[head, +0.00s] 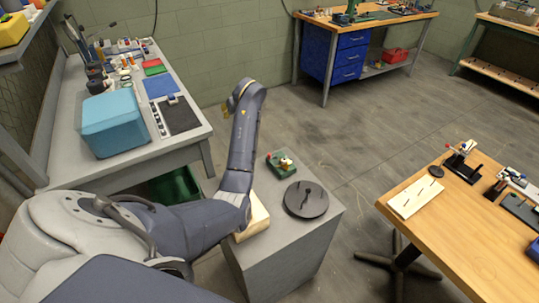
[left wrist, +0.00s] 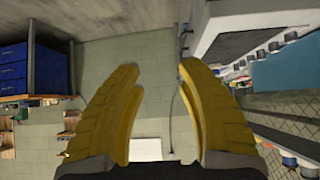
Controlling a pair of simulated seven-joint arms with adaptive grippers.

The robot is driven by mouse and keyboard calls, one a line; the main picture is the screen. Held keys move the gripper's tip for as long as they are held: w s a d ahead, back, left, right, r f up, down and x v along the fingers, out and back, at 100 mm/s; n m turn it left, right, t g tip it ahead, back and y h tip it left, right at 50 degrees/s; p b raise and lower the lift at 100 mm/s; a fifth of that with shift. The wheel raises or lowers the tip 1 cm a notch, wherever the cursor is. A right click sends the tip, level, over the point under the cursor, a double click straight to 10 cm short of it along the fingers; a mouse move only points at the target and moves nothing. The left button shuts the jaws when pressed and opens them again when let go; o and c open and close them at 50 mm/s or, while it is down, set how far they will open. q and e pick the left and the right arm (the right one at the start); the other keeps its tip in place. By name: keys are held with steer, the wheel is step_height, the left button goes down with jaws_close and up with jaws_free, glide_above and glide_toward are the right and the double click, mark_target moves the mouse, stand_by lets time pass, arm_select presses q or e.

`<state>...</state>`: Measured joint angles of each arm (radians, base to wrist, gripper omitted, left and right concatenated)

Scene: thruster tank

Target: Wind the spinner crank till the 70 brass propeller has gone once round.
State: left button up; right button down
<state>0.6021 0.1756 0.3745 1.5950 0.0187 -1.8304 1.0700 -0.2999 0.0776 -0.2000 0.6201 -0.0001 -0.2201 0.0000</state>
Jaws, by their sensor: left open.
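My left gripper (left wrist: 160,78) is open and empty in the left wrist view, its two yellow fingers wide apart. In the head view, my left arm rises over the grey cabinet, and its yellow fingers (head: 229,108) show only partly at the far end. A small green device (head: 281,165) with a red knob and a pale, brass-like part stands on the cabinet top, apart from the gripper. It may be the spinner; its crank and propeller are too small to make out. My right gripper is in neither view.
A black disc (head: 306,199) with a dark slot-like shape lies on the grey cabinet (head: 275,262) near the green device. A grey bench (head: 130,162) with a blue bin (head: 112,125) stands left. A wooden table (head: 450,225) with small fixtures stands right.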

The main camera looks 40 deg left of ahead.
arm_select(q)
steer(key=a+m, duration=0.1)
steer(key=m+h, duration=1.1)
steer(key=m, duration=0.7)
glide_toward(270, 155)
steer(key=shift+g, duration=0.3)
steer(key=x, duration=1)
steer(key=shift+w+a+f, duration=0.1)
steer(key=shift+w+a, duration=0.15)
steer(key=shift+w, duration=0.15)
jaws_close()
